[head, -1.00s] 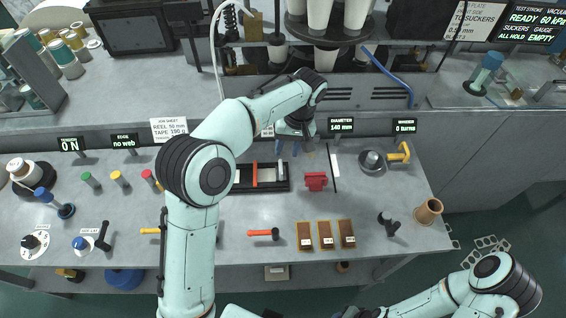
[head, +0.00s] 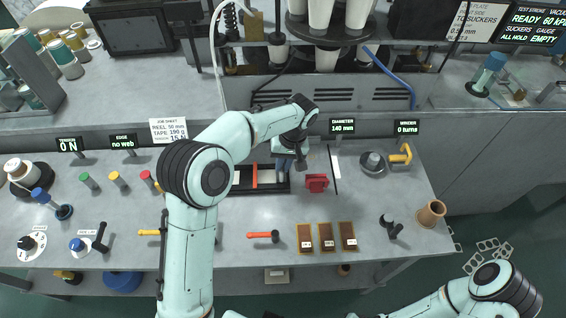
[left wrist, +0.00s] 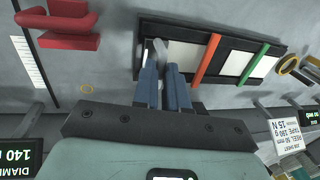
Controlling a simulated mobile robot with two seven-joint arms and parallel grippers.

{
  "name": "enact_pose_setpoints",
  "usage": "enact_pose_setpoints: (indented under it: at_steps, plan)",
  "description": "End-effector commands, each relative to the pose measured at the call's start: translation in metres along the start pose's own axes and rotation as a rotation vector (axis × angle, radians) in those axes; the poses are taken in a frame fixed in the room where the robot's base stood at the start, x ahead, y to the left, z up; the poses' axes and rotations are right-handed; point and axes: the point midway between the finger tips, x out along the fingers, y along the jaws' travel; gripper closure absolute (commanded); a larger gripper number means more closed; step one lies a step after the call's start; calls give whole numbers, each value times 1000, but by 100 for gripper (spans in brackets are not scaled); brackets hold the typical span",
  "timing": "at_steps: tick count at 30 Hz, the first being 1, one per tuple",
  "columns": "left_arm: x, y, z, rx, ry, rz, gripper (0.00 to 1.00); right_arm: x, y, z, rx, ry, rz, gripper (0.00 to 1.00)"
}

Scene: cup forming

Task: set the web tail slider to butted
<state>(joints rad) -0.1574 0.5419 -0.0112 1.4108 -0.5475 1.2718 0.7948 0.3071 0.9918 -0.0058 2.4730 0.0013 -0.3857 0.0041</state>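The slider that I take for the web tail slider is a black-framed track (head: 245,190) with pale panels, an orange bar and a green bar. The left wrist view shows its black frame (left wrist: 145,30) and a small silver handle (left wrist: 159,48) near the frame's end by the red block. My left gripper (head: 285,168) points down over this end. In the left wrist view its blue fingers (left wrist: 163,80) are close together with the handle between their tips. My arm and hand hide part of the track. My right gripper is out of view; only its arm shows at lower right.
A red block (head: 316,183) stands just right of the track, beside a white scale strip (head: 334,170). An orange-handled tool (head: 263,236) and brown blocks (head: 326,237) lie nearer. Display signs (head: 342,126) stand behind. The bench between track and blocks is mostly clear.

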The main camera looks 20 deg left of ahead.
Motion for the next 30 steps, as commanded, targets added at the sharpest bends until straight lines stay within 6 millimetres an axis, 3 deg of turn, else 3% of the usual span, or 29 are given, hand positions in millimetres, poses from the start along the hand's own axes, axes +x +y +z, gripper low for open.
enact_pose_setpoints:
  at_steps: [5,14,22,23,24,25,30]
  plan:
    - [1,-4,0,-1,0,0,100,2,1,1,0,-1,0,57]
    - [11,-48,-1,-2,2,-2,100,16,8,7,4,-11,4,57]
    - [10,-52,-1,-1,-1,-8,100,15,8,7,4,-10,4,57]
    - [10,-52,-1,-1,-1,-8,81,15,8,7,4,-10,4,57]
    - [10,-52,-1,-1,-1,-7,68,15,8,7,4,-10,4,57]
    - [10,-51,-1,-1,-1,-7,62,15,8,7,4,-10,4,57]
    - [10,-50,0,0,0,-4,62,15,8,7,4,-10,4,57]
